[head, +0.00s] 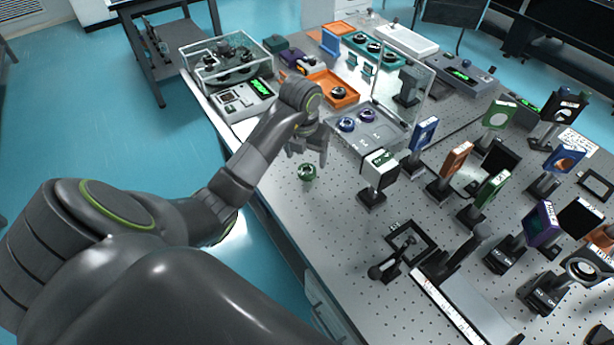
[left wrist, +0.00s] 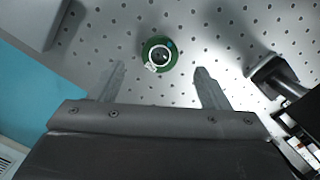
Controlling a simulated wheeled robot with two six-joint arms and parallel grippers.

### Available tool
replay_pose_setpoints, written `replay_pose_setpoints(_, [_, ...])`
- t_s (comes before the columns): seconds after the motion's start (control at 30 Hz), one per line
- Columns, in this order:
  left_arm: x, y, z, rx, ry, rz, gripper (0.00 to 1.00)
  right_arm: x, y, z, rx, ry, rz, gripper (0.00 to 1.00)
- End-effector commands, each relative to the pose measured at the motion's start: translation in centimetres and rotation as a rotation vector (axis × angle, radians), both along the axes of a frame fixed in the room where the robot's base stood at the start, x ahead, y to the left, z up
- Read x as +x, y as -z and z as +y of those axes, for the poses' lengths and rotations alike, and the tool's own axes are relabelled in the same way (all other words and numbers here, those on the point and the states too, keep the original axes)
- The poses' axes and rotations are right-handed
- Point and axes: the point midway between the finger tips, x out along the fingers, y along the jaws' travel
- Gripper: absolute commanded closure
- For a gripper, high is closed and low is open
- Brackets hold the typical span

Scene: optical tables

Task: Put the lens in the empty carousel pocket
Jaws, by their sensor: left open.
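A small round lens in a green ring (head: 307,172) stands on the perforated table near its left edge. It also shows in the left wrist view (left wrist: 158,54), dark in the middle with a pale inner ring and a small white label. My left gripper (head: 308,156) is open and empty above and just behind the lens. In the left wrist view, the lens lies centred between the lines of the two fingers, around their tips. A clear case (head: 225,62) at the back left holds a dark round device, possibly the carousel; its pockets are too small to make out.
A white-faced post mount (head: 379,168) stands right of the lens, with several coloured optic mounts farther right. A grey instrument (head: 242,103) sits before the clear case. Bare table lies around the lens.

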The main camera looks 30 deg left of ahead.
Motion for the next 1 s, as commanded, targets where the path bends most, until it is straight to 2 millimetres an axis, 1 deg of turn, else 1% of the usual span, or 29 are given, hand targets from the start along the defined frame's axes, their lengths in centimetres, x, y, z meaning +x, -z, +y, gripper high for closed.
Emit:
replay_pose_setpoints(0.17, [0.2,2.1,0.0,0.0,0.0,0.002,0.3,0.0,1.5,-0.1,-0.001,-0.001,0.0,0.64])
replay_pose_setpoints(0.2, [0.2,2.1,0.0,-0.003,0.0,0.005,0.3,0.0,0.4,-0.1,-0.001,-0.001,0.001,0.64])
replay_pose_setpoints(0.23, [0.2,2.5,0.0,-0.002,-0.001,0.007,0.3,-0.1,0.0,-0.1,-0.001,-0.001,0.001,0.64])
replay_pose_setpoints(0.3, [0.4,3.6,0.0,-0.002,-0.001,0.005,0.3,-0.1,-0.1,-0.1,-0.002,-0.001,0.001,0.64])
replay_pose_setpoints(0.4, [0.5,4.7,0.1,-0.002,0.0,0.003,0.3,-0.1,-0.2,-0.1,-0.002,-0.001,0.001,0.64])
replay_pose_setpoints(0.5, [0.6,5.1,0.1,0.0,0.0,0.001,0.3,-0.1,-0.2,-0.1,-0.001,-0.001,0.001,0.64])
replay_pose_setpoints(0.67, [0.6,5.1,0.1,0.0,0.0,0.0,0.3,-0.1,-0.2,-0.1,-0.001,0.0,0.001,0.64])
replay_pose_setpoints(0.77, [0.6,5.1,0.1,0.0,0.0,0.0,0.4,-0.1,-0.2,-0.1,-0.001,0.0,0.001,0.64])
replay_pose_setpoints(1.0, [0.6,5.1,0.1,0.0,0.0,0.0,0.72,-0.1,-0.2,-0.1,-0.001,0.0,0.001,0.64])
